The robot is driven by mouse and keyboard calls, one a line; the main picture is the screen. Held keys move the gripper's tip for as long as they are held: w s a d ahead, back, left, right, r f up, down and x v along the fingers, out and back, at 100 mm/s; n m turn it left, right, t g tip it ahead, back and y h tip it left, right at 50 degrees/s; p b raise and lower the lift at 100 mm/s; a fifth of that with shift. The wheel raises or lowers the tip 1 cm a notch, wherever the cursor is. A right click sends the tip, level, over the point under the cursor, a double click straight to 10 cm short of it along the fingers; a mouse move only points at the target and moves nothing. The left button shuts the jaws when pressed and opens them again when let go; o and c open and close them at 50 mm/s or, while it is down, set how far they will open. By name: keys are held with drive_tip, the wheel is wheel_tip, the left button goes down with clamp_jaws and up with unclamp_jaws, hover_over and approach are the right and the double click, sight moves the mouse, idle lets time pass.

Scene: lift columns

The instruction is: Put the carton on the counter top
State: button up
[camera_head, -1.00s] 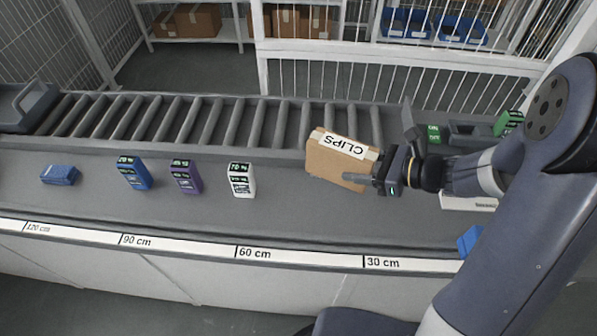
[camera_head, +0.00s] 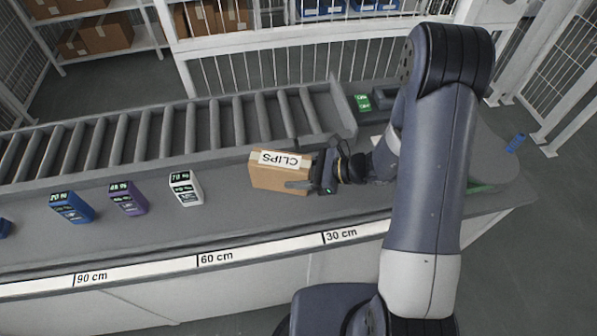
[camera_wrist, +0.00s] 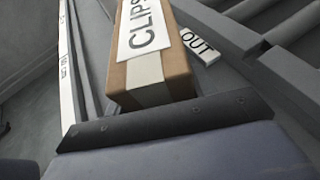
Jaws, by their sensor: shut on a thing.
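The carton (camera_head: 268,178) is a brown box with a white "CLIPS" label and a pale tape strip. In the head view it is at the counter's middle right, below the rollers. My gripper (camera_head: 308,184) is shut on its right end, one finger along the near face. The carton also fills the upper middle of the wrist view (camera_wrist: 175,62), its label facing the camera. The grey counter top (camera_head: 235,228) runs beneath it, with a ruler strip along the front edge. I cannot tell whether the carton touches the counter or hangs just above it.
A white box (camera_head: 186,188), a purple box (camera_head: 128,198) and a blue box (camera_head: 72,208) stand left of the carton. The roller conveyor (camera_head: 150,130) runs behind. An "OUT" sign (camera_wrist: 199,46) lies beyond the carton in the wrist view. The counter in front is clear.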

drive_tip(key=shift+f, duration=0.15)
drive_tip(key=o, duration=1.2)
drive_tip(key=shift+d, duration=0.1)
drive_tip(key=b+v, duration=0.2)
drive_tip(key=v, duration=1)
